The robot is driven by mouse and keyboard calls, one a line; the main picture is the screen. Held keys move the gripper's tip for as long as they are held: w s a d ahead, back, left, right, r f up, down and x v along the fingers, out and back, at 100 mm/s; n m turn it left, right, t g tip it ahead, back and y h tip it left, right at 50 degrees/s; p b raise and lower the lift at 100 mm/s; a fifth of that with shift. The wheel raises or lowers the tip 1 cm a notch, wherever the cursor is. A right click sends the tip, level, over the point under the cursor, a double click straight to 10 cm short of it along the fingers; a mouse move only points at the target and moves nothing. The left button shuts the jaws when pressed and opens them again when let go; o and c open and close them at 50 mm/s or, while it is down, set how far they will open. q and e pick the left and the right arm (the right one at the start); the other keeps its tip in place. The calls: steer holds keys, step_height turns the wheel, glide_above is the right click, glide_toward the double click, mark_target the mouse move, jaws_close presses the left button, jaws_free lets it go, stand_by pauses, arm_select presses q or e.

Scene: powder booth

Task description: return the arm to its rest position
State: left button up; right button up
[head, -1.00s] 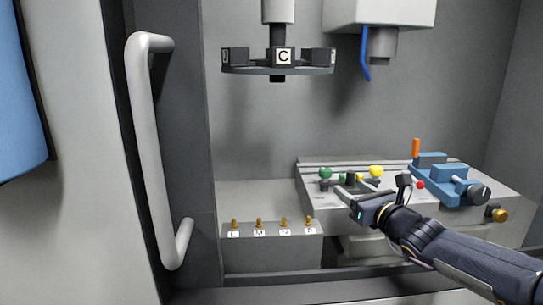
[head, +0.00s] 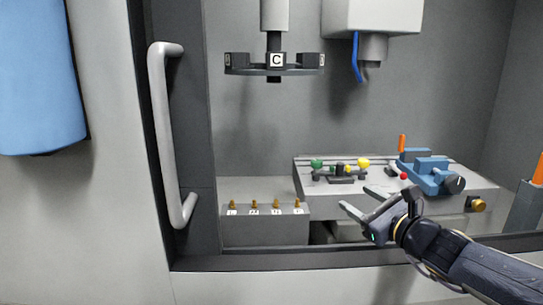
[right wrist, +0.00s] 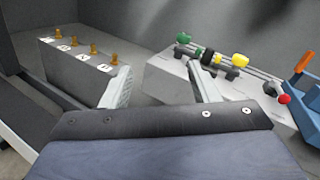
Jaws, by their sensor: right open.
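My right arm comes in from the lower right of the head view. Its gripper (head: 358,198) is open and empty, in front of the grey slotted table (head: 480,187) in the booth. In the right wrist view the two fingers (right wrist: 160,82) stand wide apart with nothing between them. Behind them the table (right wrist: 168,82) shows with its green and yellow knobs. My left gripper is not in view.
A grey block (head: 262,228) with several brass pegs stands left of the table. A blue vise (head: 428,172) sits on the table. A disc (head: 273,71) marked C hangs above. A door handle (head: 161,130) stands at left. The booth's front sill (head: 220,261) runs below the arm.

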steer(key=s+a+f+n+g+y, duration=0.1)
steer(key=s+a+f+n+g, duration=0.15)
steer(key=s+n, duration=0.6)
steer(key=s+a+f+n+g+y, duration=0.1)
steer(key=s+a+f+n+g, duration=0.2)
steer(key=s+n, duration=0.5)
steer(key=s+d+f+n+g+h+p, duration=0.1)
steer(key=s+d+f+n+g+h, duration=0.2)
steer(key=s+f, duration=0.5)
steer(key=s+d+f+n+g+h, duration=0.25)
steer(key=s+f+n, duration=0.3)
steer(key=s, duration=0.35)
step_height(320, 180, up, 15)
steer(key=p, duration=1.5)
steer(key=shift+d+t+h, duration=0.3)
steer(key=shift+d+h, duration=0.1)
steer(key=shift+h, duration=0.05)
steer(key=shift+w+r, duration=0.1)
